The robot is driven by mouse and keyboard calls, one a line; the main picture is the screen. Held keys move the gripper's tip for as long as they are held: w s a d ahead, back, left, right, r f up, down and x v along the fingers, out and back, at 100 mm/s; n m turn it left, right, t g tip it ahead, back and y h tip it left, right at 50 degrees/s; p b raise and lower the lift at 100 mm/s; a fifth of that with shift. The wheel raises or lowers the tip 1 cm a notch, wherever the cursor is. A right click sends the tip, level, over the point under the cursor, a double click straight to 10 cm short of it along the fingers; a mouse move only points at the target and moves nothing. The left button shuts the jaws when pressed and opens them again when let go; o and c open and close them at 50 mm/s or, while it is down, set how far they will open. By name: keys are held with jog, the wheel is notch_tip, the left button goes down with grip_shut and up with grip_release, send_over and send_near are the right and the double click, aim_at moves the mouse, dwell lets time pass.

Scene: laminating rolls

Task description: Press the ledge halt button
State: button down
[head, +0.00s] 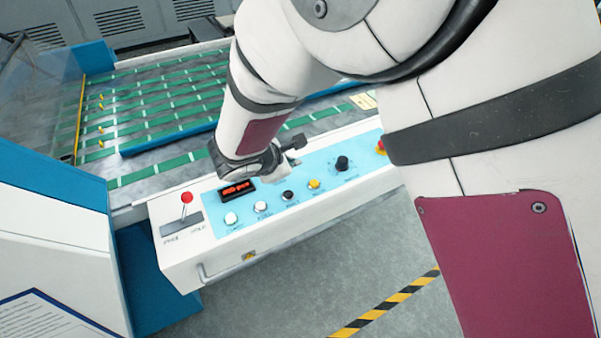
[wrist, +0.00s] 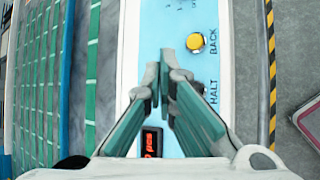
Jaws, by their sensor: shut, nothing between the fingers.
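The halt button (wrist: 199,87) is a small dark round button beside the printed word HALT, partly hidden by my right finger in the wrist view. In the head view the black button (head: 288,195) sits between a white and a yellow button on the light blue panel. My gripper (wrist: 160,77) is shut and empty, its fingertips over the panel just left of the halt button in the wrist view. I cannot tell whether it touches the panel. In the head view its fingers are mostly hidden behind my wrist.
The yellow BACK button (wrist: 195,43) is close by. The panel also holds a red display (head: 236,188), two white buttons, a dark knob (head: 342,163), a red emergency button (head: 380,146) and a red-topped lever (head: 187,199). A green-striped bed (head: 150,115) lies behind the ledge; open floor lies in front.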

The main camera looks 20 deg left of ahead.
jog(key=b, duration=0.4)
send_over(291, 195)
notch_tip(291, 195, down, 7)
jog(key=shift+w+r, duration=0.15)
jog(key=shift+r, duration=0.05)
jog(key=shift+f, duration=0.35)
jog(key=shift+f+b, duration=0.8)
jog(key=shift+b, duration=0.35)
dwell(1.5)
dwell(0.3)
jog(key=shift+r+p, duration=0.35)
jog(key=shift+r, duration=0.5)
jog(key=shift+s+r+p, duration=0.2)
jog(key=shift+r+p, duration=1.15)
jog(key=shift+r, duration=1.1)
